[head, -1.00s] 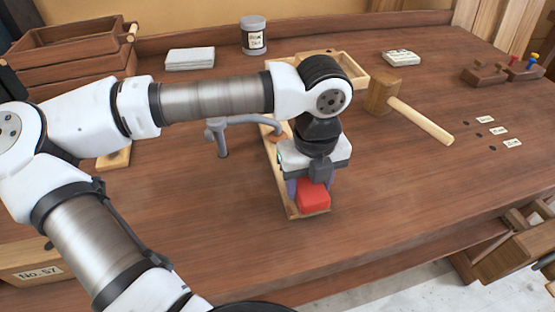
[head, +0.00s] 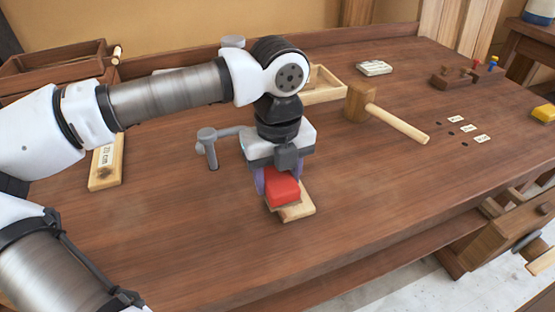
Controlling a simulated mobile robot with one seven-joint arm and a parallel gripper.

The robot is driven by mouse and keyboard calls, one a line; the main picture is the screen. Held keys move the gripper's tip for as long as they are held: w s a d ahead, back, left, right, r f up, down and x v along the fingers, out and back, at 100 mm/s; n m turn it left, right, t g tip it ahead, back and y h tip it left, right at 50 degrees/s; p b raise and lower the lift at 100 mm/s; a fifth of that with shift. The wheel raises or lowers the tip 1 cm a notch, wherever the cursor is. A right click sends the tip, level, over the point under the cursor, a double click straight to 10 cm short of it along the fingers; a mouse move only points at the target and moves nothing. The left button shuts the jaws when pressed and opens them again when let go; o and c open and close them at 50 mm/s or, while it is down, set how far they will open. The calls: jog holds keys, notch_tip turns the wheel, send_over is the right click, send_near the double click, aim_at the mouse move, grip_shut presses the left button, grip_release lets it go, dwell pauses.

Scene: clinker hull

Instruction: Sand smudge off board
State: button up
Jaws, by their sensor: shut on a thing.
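My gripper (head: 281,186) is shut on a red block (head: 283,192), with its purple fingers on either side. It holds the block low over the near end of a pale wooden board (head: 297,212), and the block appears to rest on it. The board lies on the brown workbench (head: 370,225). Its bare near end shows in front of the block and to its right. The rest of the board is largely hidden behind my gripper and wrist. I see no smudge on the part that shows; any mark under the block is hidden.
A grey metal holdfast (head: 209,148) stands left of my gripper, its arm reaching behind my wrist. A mallet (head: 396,124) lies to the right. A marked wooden strip (head: 106,162) lies at left. An open wooden tray (head: 325,84) sits behind. The bench front is clear.

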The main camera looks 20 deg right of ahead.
jog(key=shift+r+p, duration=0.6)
jog(key=shift+r, duration=0.9)
jog(key=shift+s+d, duration=0.1)
